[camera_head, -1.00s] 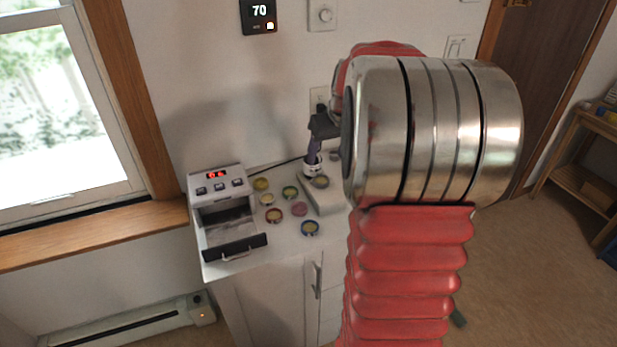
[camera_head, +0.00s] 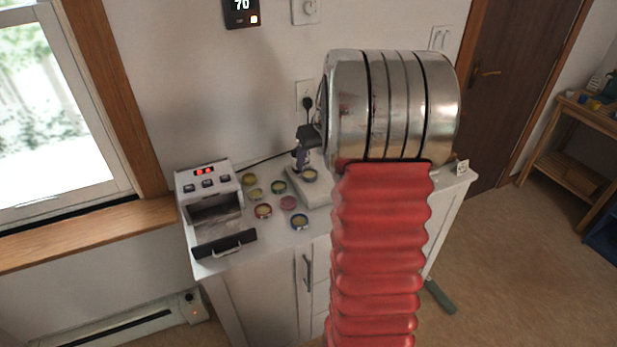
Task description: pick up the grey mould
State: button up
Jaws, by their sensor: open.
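My gripper (camera_head: 301,160) is small and partly hidden by my own arm. Its dark body and purplish fingers point down over the back of the white cabinet top, close behind a pale raised block (camera_head: 311,197). Its fingertips are too small to tell whether they touch anything. No grey mould can be made out for sure; it may be hidden by the fingers or my arm. Several round dishes with coloured rims stand on the top, among them a blue-rimmed one (camera_head: 299,222), a pink one (camera_head: 288,202) and one on the pale block (camera_head: 310,175).
A white device (camera_head: 207,186) with a red display and an open front drawer (camera_head: 225,244) stands left on the cabinet top (camera_head: 268,233). A cable runs along the wall to an outlet. A window is at left; a door and wooden shelf (camera_head: 572,140) are at right.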

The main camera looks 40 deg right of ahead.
aim_at(309, 176)
jog(key=shift+x, duration=1.1)
jog(key=shift+f, duration=0.1)
jog(key=shift+x, duration=2.5)
jog(key=shift+c, duration=0.2)
jog(key=c, duration=1.1)
jog(key=shift+c, duration=0.2)
